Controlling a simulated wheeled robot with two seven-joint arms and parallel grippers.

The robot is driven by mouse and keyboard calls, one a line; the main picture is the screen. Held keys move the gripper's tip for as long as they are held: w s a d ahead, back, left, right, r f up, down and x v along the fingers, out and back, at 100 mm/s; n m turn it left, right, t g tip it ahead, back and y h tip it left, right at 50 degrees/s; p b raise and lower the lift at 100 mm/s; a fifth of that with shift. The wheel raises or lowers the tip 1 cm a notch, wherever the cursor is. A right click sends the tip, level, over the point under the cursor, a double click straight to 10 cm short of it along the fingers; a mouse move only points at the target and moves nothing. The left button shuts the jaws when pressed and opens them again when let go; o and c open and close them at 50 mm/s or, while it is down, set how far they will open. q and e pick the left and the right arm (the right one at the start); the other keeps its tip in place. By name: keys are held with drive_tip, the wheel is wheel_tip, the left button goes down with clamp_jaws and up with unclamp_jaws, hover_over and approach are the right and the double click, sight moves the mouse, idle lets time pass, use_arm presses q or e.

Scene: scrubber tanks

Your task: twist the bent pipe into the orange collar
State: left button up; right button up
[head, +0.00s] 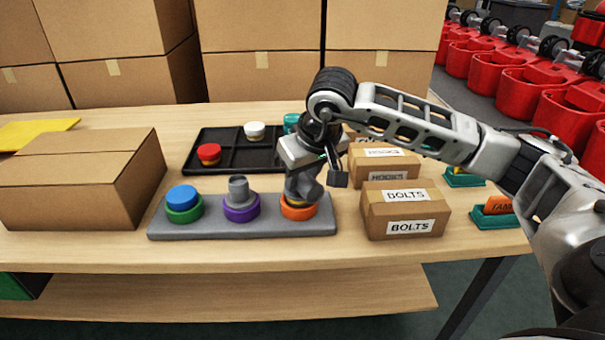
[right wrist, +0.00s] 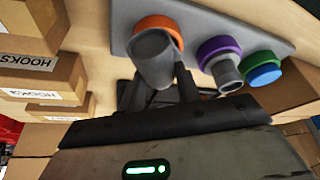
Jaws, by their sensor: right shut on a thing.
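The grey bent pipe (head: 303,187) is at the orange collar (head: 299,212), at the right end of a grey base (head: 270,228). In the right wrist view, the pipe (right wrist: 155,58) stands at the orange collar (right wrist: 160,27), its near end towards the camera. A thin yellowish band shows just above the collar in the head view. How deep the pipe sits is hard to tell. My right gripper (head: 312,172) is above the collar, shut on the pipe; its dark fingers (right wrist: 160,88) are partly hidden behind the pipe. My left gripper is out of view.
The base also holds a purple collar (head: 241,213) with a grey fitting and a green collar (head: 184,214) with a blue cap. A black tray (head: 228,160) lies behind. A BOLTS box (head: 405,210) stands close right; a large carton (head: 75,185) stands left.

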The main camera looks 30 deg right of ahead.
drive_tip(key=shift+f+b, duration=0.35)
idle(0.9)
idle(0.3)
drive_tip(key=shift+m+h, duration=0.3)
drive_tip(key=shift+m, duration=0.5)
drive_tip(key=shift+a, duration=0.1)
drive_tip(key=shift+m, duration=0.8)
drive_tip(key=shift+h, duration=0.3)
drive_tip(key=shift+a+m, duration=0.1)
drive_tip(key=shift+m, duration=0.6)
drive_tip(key=shift+h, duration=0.3)
